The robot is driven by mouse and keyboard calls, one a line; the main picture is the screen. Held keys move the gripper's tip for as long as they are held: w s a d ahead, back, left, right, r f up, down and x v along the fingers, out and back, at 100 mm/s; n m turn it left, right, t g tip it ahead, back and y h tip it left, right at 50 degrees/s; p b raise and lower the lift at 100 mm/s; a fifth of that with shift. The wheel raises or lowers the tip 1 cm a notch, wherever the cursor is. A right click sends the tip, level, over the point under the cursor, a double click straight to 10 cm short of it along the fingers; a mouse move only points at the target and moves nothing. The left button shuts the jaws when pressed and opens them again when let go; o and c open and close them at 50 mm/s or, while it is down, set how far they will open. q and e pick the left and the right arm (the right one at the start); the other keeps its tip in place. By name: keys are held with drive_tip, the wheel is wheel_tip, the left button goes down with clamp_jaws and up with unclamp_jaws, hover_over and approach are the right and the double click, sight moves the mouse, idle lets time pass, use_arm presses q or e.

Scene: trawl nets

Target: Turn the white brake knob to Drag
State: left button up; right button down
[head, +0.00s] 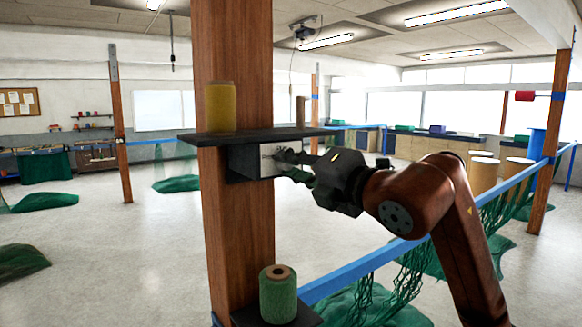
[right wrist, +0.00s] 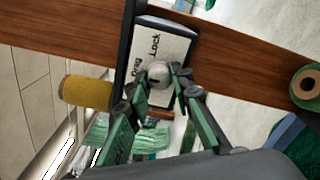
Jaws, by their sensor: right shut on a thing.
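The white brake knob (right wrist: 158,74) sits on a pale label plate (right wrist: 172,44) in a dark box on the wooden post. The plate also shows in the head view (head: 267,163), where my gripper hides the knob. The words Lock and Drag are readable on the plate in the right wrist view. Which word the knob points to I cannot tell. My right gripper (right wrist: 160,84) has its green-padded fingers closed on either side of the knob. It also shows at the box in the head view (head: 281,160). My left gripper is not in view.
A dark shelf (head: 300,133) above the box holds a yellow spool (head: 220,107). A green spool (head: 278,295) stands on a lower ledge of the wooden post (head: 235,215). A blue rail (head: 365,266) with green netting (head: 410,272) runs to the right. The floor at left is mostly open.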

drive_tip(key=shift+r, duration=0.1)
drive_tip(key=c, duration=1.7)
unclamp_jaws()
drive_tip(key=shift+w, duration=0.1)
drive_tip(key=shift+c, duration=0.2)
drive_tip(key=v, duration=1.2)
